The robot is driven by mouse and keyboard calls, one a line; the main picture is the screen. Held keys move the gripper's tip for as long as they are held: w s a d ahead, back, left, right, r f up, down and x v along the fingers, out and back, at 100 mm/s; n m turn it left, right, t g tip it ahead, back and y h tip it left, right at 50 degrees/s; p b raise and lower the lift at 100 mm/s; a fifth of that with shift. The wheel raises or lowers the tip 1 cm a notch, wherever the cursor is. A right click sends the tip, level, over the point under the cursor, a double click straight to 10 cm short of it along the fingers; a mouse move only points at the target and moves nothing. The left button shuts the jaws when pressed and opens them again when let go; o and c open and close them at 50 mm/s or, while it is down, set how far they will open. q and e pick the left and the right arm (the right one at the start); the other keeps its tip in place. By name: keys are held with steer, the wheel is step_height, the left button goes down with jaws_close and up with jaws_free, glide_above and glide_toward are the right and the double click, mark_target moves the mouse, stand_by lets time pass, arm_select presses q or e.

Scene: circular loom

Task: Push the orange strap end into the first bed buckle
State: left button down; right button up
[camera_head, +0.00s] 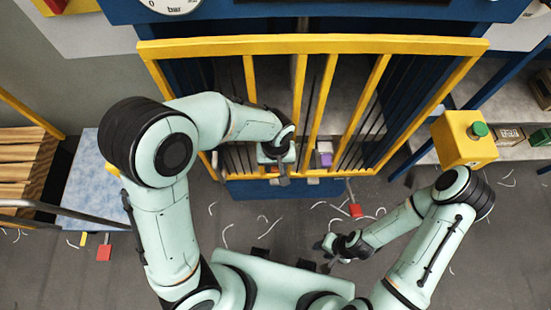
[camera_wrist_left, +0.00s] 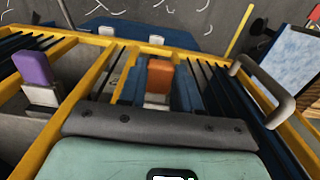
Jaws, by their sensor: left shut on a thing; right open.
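The orange strap end (camera_wrist_left: 160,75) shows in the left wrist view as an upright orange block with a pale metal piece (camera_wrist_left: 156,100) at its near side. My left gripper (camera_head: 282,178) is shut on it, inside the yellow barred frame. My right gripper (camera_head: 340,247) is open and empty above the floor, right of centre.
A purple block (camera_head: 325,154), also in the left wrist view (camera_wrist_left: 34,68), stands beside the orange one. Yellow bars (camera_head: 328,88) surround the left gripper. A yellow box with a green button (camera_head: 466,140) stands at right.

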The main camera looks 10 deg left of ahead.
arm_select(q)
steer(key=shift+s, duration=0.1)
arm_select(e)
steer(key=shift+f, duration=0.1)
arm_select(q)
steer(key=s, duration=0.1)
steer(key=s+d+b, duration=0.1)
steer(key=s, duration=0.1)
steer(key=shift+s+r, duration=0.1)
steer(key=shift+s, duration=0.15)
arm_select(e)
steer(key=shift+s+f, duration=0.6)
steer(key=shift+f, duration=0.15)
